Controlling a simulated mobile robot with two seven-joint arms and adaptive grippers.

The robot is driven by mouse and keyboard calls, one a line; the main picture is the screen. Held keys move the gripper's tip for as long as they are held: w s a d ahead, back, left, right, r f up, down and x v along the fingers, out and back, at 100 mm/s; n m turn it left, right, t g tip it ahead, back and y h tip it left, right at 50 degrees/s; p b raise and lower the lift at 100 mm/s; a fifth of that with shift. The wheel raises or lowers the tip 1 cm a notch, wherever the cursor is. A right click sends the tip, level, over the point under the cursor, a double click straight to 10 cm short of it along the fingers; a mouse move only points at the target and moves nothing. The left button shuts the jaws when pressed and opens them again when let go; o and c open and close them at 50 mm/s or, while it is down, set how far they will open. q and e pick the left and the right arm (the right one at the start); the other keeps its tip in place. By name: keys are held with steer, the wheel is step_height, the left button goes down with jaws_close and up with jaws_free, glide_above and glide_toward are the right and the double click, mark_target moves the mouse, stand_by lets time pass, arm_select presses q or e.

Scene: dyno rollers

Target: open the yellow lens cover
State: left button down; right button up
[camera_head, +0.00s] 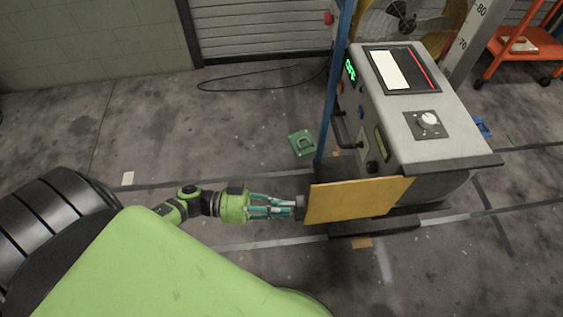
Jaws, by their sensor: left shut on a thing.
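The yellow lens cover (357,200) is a flat panel at the lower front of the grey machine (430,110). It stands out from the machine's side, and its left edge carries a small dark grip piece (299,207). My left gripper (294,207) comes in from the left, with its teal fingers shut on this dark piece at the cover's left edge. The cover hides part of the machine's lower side. My right gripper is not in view.
A blue post (333,85) rises just behind the cover's left end. A green card (302,142) lies on the floor behind my left gripper. A black cable (255,82) lies near the shutter. An orange cart (520,45) stands at the top right. The floor left of the machine is mostly clear.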

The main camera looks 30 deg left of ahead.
arm_select(q)
steer(key=c, duration=1.2)
jaws_free()
steer(key=shift+o, duration=0.2)
steer(key=v, duration=1.2)
steer(key=shift+r, duration=0.1)
